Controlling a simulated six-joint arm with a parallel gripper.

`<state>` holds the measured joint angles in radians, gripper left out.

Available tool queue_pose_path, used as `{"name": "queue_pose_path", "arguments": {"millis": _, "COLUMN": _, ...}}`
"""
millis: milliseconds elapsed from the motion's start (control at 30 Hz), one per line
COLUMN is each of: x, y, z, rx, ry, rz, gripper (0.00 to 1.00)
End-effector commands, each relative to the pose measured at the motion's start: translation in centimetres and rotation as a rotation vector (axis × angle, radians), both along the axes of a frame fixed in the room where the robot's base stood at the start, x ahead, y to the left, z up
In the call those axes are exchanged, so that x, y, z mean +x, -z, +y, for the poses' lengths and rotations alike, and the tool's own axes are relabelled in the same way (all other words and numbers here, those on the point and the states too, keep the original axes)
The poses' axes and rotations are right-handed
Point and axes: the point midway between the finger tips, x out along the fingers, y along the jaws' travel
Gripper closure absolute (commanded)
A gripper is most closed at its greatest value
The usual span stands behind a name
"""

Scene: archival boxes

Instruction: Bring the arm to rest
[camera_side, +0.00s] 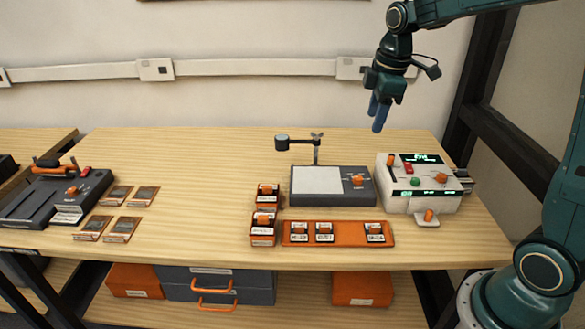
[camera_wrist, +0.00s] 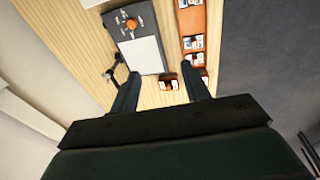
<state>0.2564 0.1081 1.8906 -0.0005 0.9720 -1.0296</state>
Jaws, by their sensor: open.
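My gripper (camera_side: 378,112) hangs in the air above the back right of the table, pointing down, in the side view. It is open and empty, clear of everything on the table.
Below stand a white control box (camera_side: 420,184), a grey device with a light panel (camera_side: 333,186) and a lamp (camera_side: 283,143). An orange tray (camera_side: 338,241) and small orange boxes (camera_side: 264,228) lie in front. A dark machine (camera_side: 35,207) stands left.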

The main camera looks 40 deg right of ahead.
Motion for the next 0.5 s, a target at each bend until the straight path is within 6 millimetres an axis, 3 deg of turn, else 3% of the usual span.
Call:
{"name": "queue_pose_path", "arguments": {"millis": 200, "x": -4.1, "y": -2.5, "z": 3.0, "rx": 0.024, "ry": 0.142, "rz": -0.073, "gripper": 0.53}}
{"name": "queue_pose_path", "arguments": {"millis": 500, "x": -9.8, "y": -4.1, "z": 6.2, "rx": 0.085, "ry": 0.341, "rz": -0.17, "gripper": 0.53}}
